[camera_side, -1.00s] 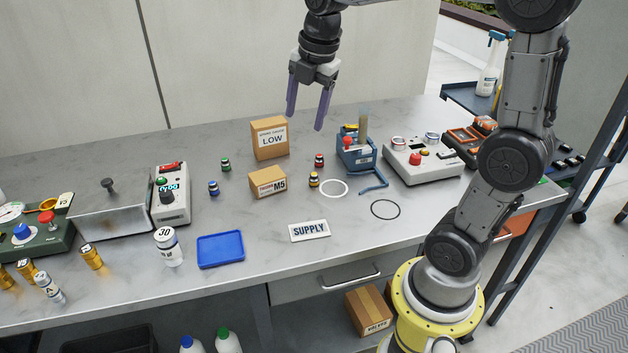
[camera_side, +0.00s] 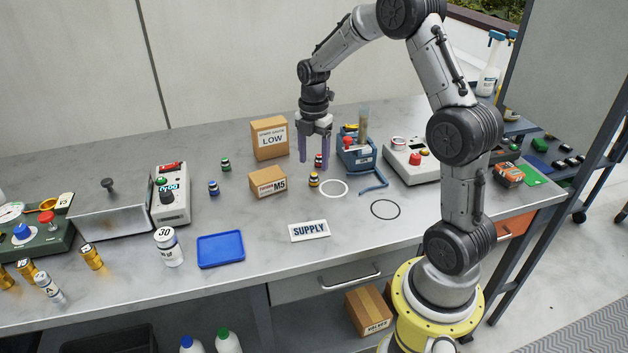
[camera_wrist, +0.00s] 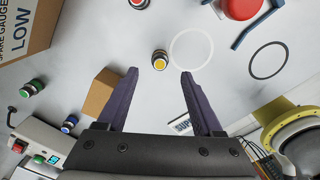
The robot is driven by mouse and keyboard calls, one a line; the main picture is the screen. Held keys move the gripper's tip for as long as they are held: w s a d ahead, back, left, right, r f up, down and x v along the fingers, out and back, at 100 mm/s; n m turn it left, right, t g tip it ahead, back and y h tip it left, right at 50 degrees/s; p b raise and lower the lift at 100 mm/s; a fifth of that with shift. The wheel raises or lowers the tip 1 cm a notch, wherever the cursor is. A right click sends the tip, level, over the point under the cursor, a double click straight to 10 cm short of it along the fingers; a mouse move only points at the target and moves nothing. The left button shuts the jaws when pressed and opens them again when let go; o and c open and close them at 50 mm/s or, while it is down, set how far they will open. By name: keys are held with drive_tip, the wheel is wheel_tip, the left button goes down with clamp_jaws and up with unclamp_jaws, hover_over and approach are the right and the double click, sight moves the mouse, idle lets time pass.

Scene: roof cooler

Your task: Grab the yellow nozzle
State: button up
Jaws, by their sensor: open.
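The yellow nozzle (camera_side: 314,180) is a small dark cylinder with a yellow band, upright on the bench between the M5 box and the white ring. In the wrist view the yellow nozzle (camera_wrist: 160,60) shows from above, beyond and between my open fingertips. My gripper (camera_side: 315,158) is open and empty, pointing down, just behind and above the yellow nozzle in the side view. It also shows in the wrist view (camera_wrist: 159,75). The red nozzle (camera_side: 318,160) is close behind, seen between the purple fingers in the side view.
The M5 box (camera_side: 268,182) and LOW box (camera_side: 270,138) stand to the left. A blue fixture (camera_side: 357,158) stands to the right. A white ring (camera_side: 334,189) lies beside the yellow nozzle. Green (camera_side: 225,164) and blue (camera_side: 213,188) nozzles stand farther left. The bench front near the SUPPLY label (camera_side: 309,231) is clear.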

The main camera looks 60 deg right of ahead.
sight(314, 174)
drive_tip(key=shift+d+f, duration=0.15)
drive_tip(key=shift+f, duration=2.8)
drive_tip(key=shift+c, duration=0.3)
clamp_jaws()
